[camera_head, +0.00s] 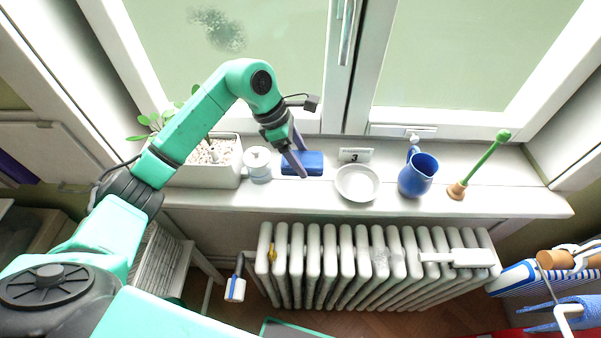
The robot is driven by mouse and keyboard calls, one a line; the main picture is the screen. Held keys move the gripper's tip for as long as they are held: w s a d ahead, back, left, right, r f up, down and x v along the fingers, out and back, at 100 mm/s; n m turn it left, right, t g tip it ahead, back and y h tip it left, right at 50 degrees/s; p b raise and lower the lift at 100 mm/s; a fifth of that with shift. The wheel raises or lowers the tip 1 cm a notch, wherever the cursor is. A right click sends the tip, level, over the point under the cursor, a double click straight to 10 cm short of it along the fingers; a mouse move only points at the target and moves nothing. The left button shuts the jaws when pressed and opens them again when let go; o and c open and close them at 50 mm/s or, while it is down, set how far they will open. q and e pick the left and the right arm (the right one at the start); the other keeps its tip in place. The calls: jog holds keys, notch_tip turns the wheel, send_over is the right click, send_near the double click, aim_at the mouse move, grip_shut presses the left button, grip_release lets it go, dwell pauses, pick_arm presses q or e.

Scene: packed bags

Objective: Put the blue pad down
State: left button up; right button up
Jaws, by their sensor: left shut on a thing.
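The blue pad (312,163) is at the windowsill (325,194), between a white jar and a white bowl. My left gripper (296,165) reaches down from the left and is shut on the pad, its purple fingers over the pad's left part. The fingers hide some of the pad. I cannot tell whether the pad touches the sill or is held just above it. My right gripper is not in view.
Near the pad stand the white jar (257,163), the white bowl (358,183) and a small number card (355,155). A planter (195,177) is at left. A radiator (375,265) is below.

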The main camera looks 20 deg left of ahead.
pick_arm(q)
notch_tip(320, 180, down, 7)
jog(key=shift+f+p, duration=0.15)
jog(key=shift+p, duration=0.4)
jog(key=shift+f, duration=0.1)
jog(key=o, duration=1.1)
jog(key=shift+r, duration=0.3)
jog(key=b+v, duration=0.2)
jog(key=v, duration=0.9)
jog(key=shift+a, duration=0.1)
jog(key=shift+s+a+r, duration=0.1)
jog(key=shift+r, duration=0.25)
